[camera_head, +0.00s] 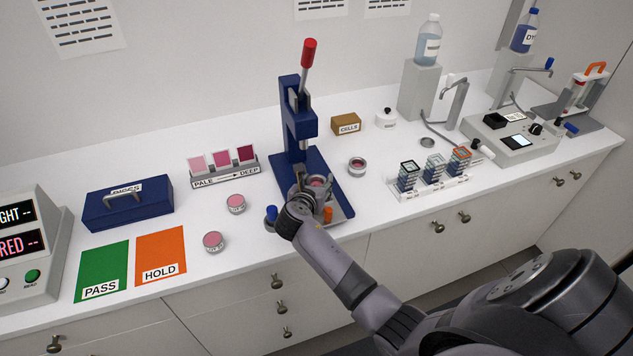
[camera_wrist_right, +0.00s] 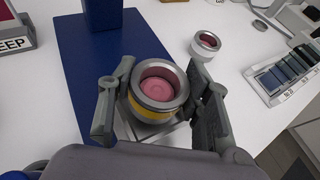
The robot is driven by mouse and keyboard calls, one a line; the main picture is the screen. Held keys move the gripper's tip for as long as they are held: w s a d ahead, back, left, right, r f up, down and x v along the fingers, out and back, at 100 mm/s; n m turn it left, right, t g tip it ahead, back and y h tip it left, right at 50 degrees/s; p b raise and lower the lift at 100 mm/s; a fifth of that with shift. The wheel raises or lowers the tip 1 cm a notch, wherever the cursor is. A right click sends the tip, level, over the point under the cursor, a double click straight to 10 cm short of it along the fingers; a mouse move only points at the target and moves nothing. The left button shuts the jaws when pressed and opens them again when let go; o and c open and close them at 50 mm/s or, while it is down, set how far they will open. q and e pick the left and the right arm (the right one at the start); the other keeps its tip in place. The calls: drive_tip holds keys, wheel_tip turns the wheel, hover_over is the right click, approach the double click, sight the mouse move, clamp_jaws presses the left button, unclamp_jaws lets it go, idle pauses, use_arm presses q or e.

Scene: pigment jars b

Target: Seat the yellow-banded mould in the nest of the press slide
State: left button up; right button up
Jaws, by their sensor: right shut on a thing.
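The yellow-banded mould (camera_wrist_right: 158,112) is a round metal-rimmed cup with pink inside. My right gripper (camera_wrist_right: 160,98) is shut on it, one finger on each side, in the right wrist view. In the head view the mould (camera_head: 318,181) shows small between the fingers of my right gripper (camera_head: 313,188), over the front of the blue press (camera_head: 298,122). The pale grey press slide (camera_head: 343,211) shows partly beneath them. The nest is hidden under the mould and gripper, so I cannot tell whether the mould touches it. My left gripper is out of view.
A similar metal-rimmed cup (camera_head: 357,167) stands right of the press base. Two pink jars (camera_head: 236,204) (camera_head: 213,242) stand at the left, near the orange HOLD mat (camera_head: 162,262). A rack of sample blocks (camera_head: 432,186) stands at the right.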

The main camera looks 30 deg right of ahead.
drive_tip(key=shift+r, duration=0.15)
drive_tip(key=shift+p, duration=0.45)
drive_tip(key=shift+p, duration=0.75)
idle(1.0)
drive_tip(key=shift+f+b, duration=0.65)
drive_tip(key=shift+f, duration=0.45)
drive_tip(key=o, duration=1.4)
drive_tip(key=shift+a+f, duration=0.1)
drive_tip(key=shift+s, duration=0.1)
drive_tip(key=shift+s, duration=0.1)
